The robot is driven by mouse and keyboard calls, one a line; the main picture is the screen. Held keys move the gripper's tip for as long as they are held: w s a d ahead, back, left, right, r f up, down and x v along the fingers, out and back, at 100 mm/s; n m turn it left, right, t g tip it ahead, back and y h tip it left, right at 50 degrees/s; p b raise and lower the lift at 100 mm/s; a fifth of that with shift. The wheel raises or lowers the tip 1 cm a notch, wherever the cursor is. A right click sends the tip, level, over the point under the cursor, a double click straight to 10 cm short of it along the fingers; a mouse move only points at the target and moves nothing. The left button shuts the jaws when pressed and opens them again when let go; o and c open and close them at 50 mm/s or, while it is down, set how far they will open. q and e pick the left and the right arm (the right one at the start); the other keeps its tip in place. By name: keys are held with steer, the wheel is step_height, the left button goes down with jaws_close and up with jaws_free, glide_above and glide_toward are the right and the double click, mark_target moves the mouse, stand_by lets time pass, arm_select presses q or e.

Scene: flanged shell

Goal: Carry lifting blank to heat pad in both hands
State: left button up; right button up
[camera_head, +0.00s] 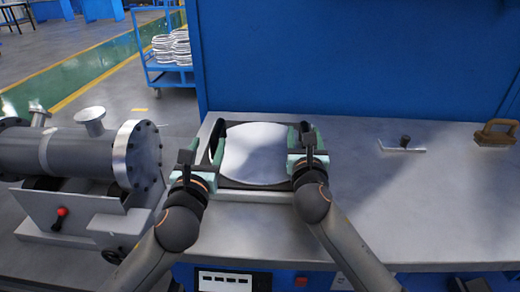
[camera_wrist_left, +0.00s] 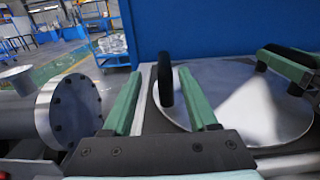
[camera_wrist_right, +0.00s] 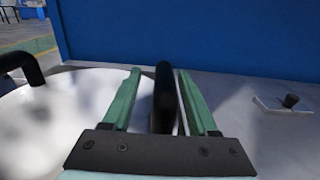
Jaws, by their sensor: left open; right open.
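The blank is a round, pale metal disc (camera_head: 257,150) lying flat near the left end of the grey bench. It also shows in the left wrist view (camera_wrist_left: 240,100). A black upright handle (camera_wrist_left: 165,88) stands at its left side and another (camera_wrist_right: 163,95) at its right. A dark square pad (camera_head: 236,184), possibly the heat pad, shows under the disc. My left gripper (camera_wrist_left: 160,78) is open, with the left handle between its green fingers. My right gripper (camera_wrist_right: 160,76) is open, with the right handle between its fingers. Contact with the handles cannot be told.
A flanged grey cylinder (camera_head: 70,150) rests on a stand left of the bench. A small black-knobbed metal piece (camera_head: 404,143) and a brown-handled tool (camera_head: 495,132) lie to the right. A blue wall (camera_head: 340,60) rises behind. The bench middle (camera_head: 420,200) is clear.

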steer(key=shift+s+a+r, duration=0.1)
steer(key=shift+s+r, duration=0.15)
steer(key=shift+s, duration=0.65)
steer(key=shift+s+r, duration=0.25)
steer(key=shift+s, duration=0.6)
steer(key=shift+s+a+r, duration=0.1)
steer(key=shift+s+r, duration=0.15)
steer(key=shift+s, duration=0.65)
